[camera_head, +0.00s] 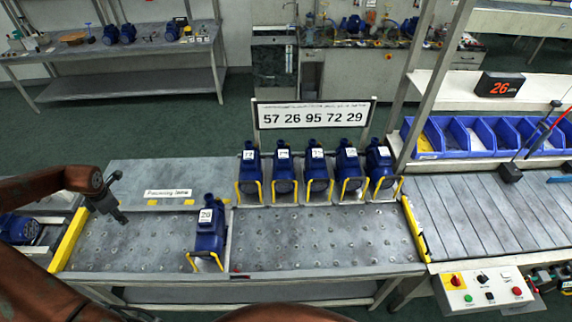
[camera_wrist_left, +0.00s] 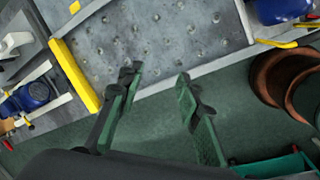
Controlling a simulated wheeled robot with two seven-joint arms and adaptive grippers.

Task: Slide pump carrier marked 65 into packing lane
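Several blue pump carriers with yellow handles stand in a row at the back of the perforated table (camera_head: 300,240); the middle one (camera_head: 317,168) has a white tag too small to read surely. One more carrier (camera_head: 208,228) stands alone nearer the front edge, its tag seeming to read 26; part of a blue pump (camera_wrist_left: 285,10) shows in the left wrist view. I cannot make out a tag reading 65. A small lane sign (camera_head: 168,193) with blurred words lies behind the table's left part. My left gripper (camera_head: 121,217) is open and empty above that part, left of the lone carrier; its spread fingers (camera_wrist_left: 158,85) show in the wrist view. My right gripper is out of view.
A board (camera_head: 314,114) reads 57 26 95 72 29. An orange display (camera_head: 499,86) reads 26. Yellow end bars (camera_head: 68,240) bound the table. A roller conveyor (camera_head: 490,215), blue bins (camera_head: 475,137) and a button panel (camera_head: 487,290) are at right.

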